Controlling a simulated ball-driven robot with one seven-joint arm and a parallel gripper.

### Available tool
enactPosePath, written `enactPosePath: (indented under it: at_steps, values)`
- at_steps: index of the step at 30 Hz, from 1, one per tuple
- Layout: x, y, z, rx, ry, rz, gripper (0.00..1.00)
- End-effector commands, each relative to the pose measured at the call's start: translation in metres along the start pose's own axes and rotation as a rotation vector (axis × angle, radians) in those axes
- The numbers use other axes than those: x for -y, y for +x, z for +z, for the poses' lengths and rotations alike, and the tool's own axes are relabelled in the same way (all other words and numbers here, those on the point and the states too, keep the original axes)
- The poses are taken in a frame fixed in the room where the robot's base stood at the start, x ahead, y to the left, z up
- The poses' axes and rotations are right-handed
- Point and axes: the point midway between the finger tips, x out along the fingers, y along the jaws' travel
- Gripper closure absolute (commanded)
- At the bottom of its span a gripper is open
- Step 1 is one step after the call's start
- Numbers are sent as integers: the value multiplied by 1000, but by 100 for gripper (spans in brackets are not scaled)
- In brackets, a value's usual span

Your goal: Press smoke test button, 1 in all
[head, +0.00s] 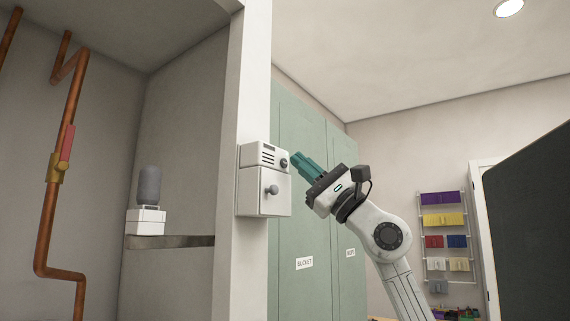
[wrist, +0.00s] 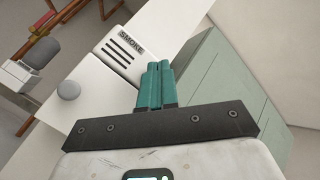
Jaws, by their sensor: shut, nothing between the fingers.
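A white smoke unit (head: 264,157) is fixed to the edge of a white wall post in the head view. It has dark slots and a round dark button (head: 284,163) on its right part. In the wrist view the unit (wrist: 112,60) shows a "SMOKE" label, and my fingers hide the button there. My gripper (head: 297,160) has teal fingers, shut and empty, with the tips pointing at the unit close to the button. In the wrist view the fingertips (wrist: 159,66) overlap the unit's right edge. I cannot tell whether they touch the button.
Below the unit is a white box (head: 252,192) with a round grey knob (head: 272,190). Green lockers (head: 305,225) stand behind my gripper. Left are copper pipes (head: 58,150) and a shelf (head: 170,241) with a grey device (head: 149,187). A dark panel (head: 530,220) stands at right.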

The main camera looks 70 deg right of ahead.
Motion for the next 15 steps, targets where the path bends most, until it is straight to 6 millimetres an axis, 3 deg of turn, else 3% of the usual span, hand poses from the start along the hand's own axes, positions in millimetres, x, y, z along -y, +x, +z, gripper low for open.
enactPosePath:
  at_steps: [15]
  values:
    - [-4, 6, -4, 0, -1, 0, 100]
